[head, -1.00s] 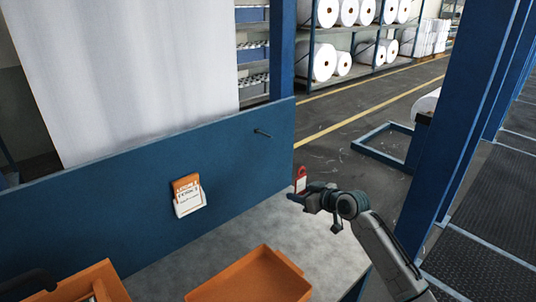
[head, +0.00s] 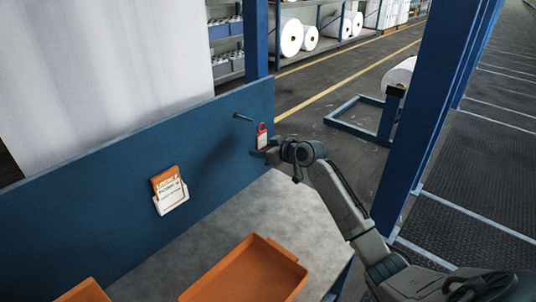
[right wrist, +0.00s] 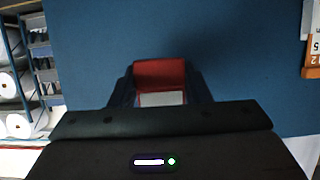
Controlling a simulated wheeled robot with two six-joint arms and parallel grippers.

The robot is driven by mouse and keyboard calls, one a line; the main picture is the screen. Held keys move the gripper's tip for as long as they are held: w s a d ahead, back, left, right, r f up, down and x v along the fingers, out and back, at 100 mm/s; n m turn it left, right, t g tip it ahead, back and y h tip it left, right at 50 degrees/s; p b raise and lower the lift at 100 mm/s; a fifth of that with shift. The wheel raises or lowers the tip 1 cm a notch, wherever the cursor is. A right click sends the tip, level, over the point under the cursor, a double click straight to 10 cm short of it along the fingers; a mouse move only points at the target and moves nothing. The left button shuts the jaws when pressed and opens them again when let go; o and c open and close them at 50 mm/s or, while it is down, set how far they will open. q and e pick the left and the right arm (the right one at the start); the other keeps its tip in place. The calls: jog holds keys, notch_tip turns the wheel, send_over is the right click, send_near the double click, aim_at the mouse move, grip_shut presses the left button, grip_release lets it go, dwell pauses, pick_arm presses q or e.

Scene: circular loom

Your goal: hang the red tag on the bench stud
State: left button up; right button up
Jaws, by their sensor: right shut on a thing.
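The red tag (head: 262,136) has a red top with a loop and a pale lower face. My right gripper (head: 260,151) is shut on its lower part and holds it upright in front of the blue back panel. The tag also shows between the fingers in the right wrist view (right wrist: 160,75). The bench stud (head: 242,117) is a short dark peg sticking out of the panel near its upper right. The tag is apart from the stud, to its right and slightly lower in the head view. The stud cannot be made out in the right wrist view. My left gripper is not in view.
The blue panel (head: 100,235) stands along the bench, with an orange-and-white card holder (head: 169,190) on it. An orange tray (head: 245,272) lies on the grey bench top (head: 200,240). A blue post (head: 425,110) stands to the right.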

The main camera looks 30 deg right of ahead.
jog(key=shift+w+a, duration=0.25)
jog(key=shift+w, duration=0.65)
jog(key=shift+r, duration=0.4)
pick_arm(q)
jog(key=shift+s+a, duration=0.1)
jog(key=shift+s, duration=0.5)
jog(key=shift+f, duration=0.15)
pick_arm(e)
jog(key=shift+f, duration=0.1)
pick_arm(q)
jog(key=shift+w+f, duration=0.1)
pick_arm(e)
jog(key=shift+w+a, duration=0.15)
jog(key=shift+w, duration=0.05)
pick_arm(q)
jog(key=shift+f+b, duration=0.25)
jog(key=shift+b, duration=0.15)
pick_arm(e)
jog(key=shift+w+a, duration=0.25)
jog(key=shift+w, duration=0.45)
jog(key=shift+w, duration=0.1)
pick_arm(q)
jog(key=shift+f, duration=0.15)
pick_arm(e)
jog(key=shift+w+a, duration=0.1)
jog(key=shift+w, duration=0.1)
